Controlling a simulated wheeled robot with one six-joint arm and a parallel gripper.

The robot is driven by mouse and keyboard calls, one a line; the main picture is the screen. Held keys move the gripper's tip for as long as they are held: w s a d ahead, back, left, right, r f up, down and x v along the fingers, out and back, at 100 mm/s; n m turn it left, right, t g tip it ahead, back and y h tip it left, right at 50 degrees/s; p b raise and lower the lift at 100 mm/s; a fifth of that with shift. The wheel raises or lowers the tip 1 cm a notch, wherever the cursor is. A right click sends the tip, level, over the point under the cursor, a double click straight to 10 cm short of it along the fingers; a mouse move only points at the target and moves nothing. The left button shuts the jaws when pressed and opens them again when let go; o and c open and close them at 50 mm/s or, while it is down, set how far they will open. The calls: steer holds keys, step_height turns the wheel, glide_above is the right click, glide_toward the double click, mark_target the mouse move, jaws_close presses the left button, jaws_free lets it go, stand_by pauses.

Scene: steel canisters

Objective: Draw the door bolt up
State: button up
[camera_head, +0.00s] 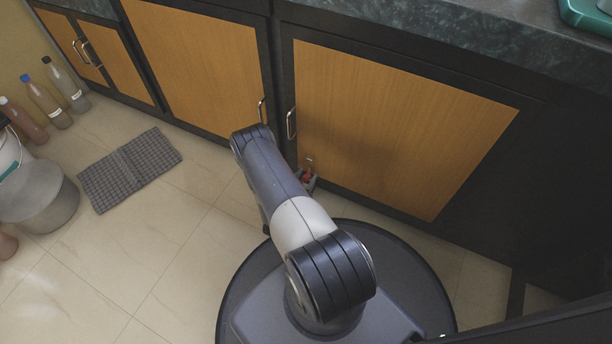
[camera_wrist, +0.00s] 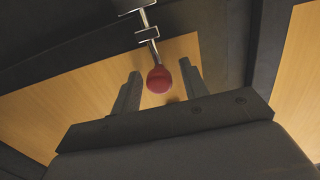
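The door bolt (camera_wrist: 148,32) is a thin metal rod in metal brackets, with a round red knob (camera_wrist: 159,79) at its end, in the wrist view. In the head view a small red spot (camera_head: 308,161), seemingly the knob, shows low by the cabinet door. My gripper (camera_wrist: 161,78) is open, with one finger on each side of the knob in the wrist view and a visible gap to both. I cannot tell whether the knob is fully between the fingers in depth. In the head view my arm partly hides the gripper (camera_head: 308,180).
Wooden cabinet doors (camera_head: 390,115) with metal handles (camera_head: 291,123) stand in a dark frame under a stone countertop (camera_head: 470,35). A grey mat (camera_head: 130,168), bottles (camera_head: 48,103) and a steel canister (camera_head: 42,205) are on the tiled floor at left. Floor between mat and my base is clear.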

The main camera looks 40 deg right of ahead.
jaws_close()
steer(key=shift+r, duration=0.1)
stand_by(0.3)
steer(key=shift+r+p, duration=1.4)
steer(key=shift+r, duration=0.8)
jaws_free()
